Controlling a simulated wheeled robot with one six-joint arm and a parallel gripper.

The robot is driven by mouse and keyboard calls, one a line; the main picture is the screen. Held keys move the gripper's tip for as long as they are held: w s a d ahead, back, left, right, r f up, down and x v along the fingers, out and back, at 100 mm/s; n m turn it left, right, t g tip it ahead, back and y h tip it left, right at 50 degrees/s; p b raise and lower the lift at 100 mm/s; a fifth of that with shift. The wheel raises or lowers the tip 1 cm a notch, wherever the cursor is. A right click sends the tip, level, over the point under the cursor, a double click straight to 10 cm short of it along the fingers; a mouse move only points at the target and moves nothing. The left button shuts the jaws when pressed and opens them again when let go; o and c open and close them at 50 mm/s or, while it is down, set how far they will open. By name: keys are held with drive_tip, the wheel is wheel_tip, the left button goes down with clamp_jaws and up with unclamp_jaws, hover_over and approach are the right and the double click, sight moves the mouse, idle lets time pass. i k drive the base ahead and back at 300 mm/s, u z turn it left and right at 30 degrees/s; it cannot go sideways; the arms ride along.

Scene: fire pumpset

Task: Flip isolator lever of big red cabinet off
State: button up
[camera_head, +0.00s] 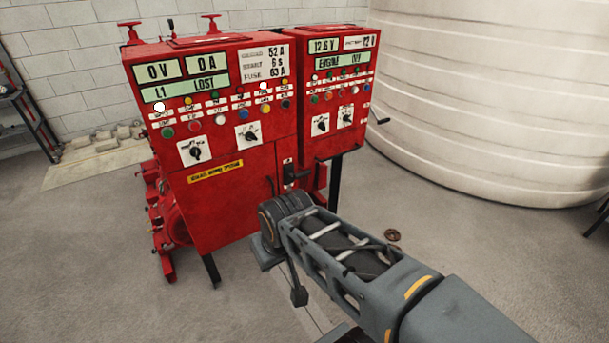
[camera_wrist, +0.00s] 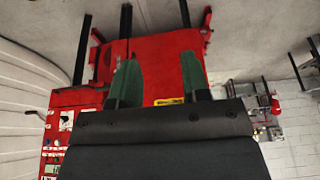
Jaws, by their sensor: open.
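The big red cabinet (camera_head: 226,200) stands left of centre in the head view, with display panels, buttons and two rotary knobs. Its black isolator lever (camera_head: 294,173) sits at the lower right of its front, just beyond the end of my arm. In the wrist view the picture is upside down, and the red cabinet (camera_wrist: 170,55) shows behind my gripper (camera_wrist: 158,66). The two green fingers are apart, with nothing between them. I cannot make out the lever in the wrist view. The fingers are not clearly visible in the head view.
A smaller red cabinet (camera_head: 338,90) stands close on the right, with a side handle (camera_head: 380,115). A large pale ribbed tank (camera_head: 490,100) fills the back right. Red pump parts (camera_head: 170,225) are at the left. A small brown round object (camera_head: 392,235) lies on open floor.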

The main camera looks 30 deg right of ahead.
sight(297, 176)
drive_tip(key=z, duration=0.55)
drive_tip(key=k, duration=0.65)
drive_tip(key=z, duration=0.75)
drive_tip(key=i, duration=0.7)
drive_tip(key=u, duration=0.8)
drive_tip(key=i, duration=0.65)
drive_tip(key=u, duration=0.75)
